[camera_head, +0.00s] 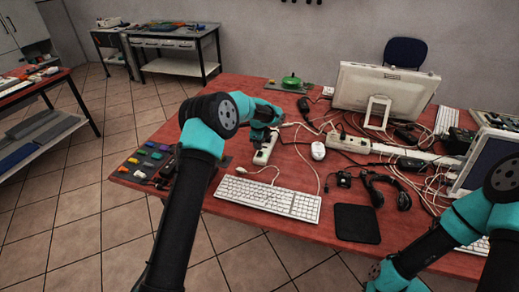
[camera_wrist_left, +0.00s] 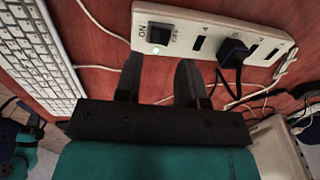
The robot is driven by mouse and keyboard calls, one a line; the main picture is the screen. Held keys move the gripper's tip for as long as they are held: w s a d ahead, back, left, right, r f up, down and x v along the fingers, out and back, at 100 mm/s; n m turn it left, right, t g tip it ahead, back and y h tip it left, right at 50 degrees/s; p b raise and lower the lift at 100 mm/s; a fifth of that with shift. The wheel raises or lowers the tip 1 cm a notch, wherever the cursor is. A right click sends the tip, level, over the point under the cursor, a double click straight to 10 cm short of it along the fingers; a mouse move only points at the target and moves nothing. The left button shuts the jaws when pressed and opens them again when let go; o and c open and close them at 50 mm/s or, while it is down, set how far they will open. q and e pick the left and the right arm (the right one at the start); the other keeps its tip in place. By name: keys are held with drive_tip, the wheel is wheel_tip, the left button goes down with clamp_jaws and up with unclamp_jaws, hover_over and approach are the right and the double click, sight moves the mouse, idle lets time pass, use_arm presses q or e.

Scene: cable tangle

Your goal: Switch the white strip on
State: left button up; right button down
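The white power strip (camera_head: 264,152) lies on the red table under my left gripper (camera_head: 272,132). In the left wrist view the strip (camera_wrist_left: 182,35) runs across the top. Its dark rocker switch (camera_wrist_left: 159,34) sits at its left end beside ON and OFF lettering, with a small bright spot at its lower edge. A black plug (camera_wrist_left: 234,52) sits in one socket. My left gripper (camera_wrist_left: 160,78) is open and empty, fingertips just below the switch end; contact cannot be told.
A white keyboard (camera_head: 268,198) lies in front of the strip. A mouse (camera_head: 318,151), another white strip (camera_head: 347,142), a headset (camera_head: 386,188) and tangled cables lie to the right. A monitor (camera_head: 386,92) stands behind. Small coloured blocks (camera_head: 150,160) sit at the left.

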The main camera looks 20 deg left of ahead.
use_arm(q)
wheel_tip(320, 180, up, 12)
drive_tip(key=s, duration=0.1)
drive_tip(key=shift+r, duration=0.2)
idle(0.4)
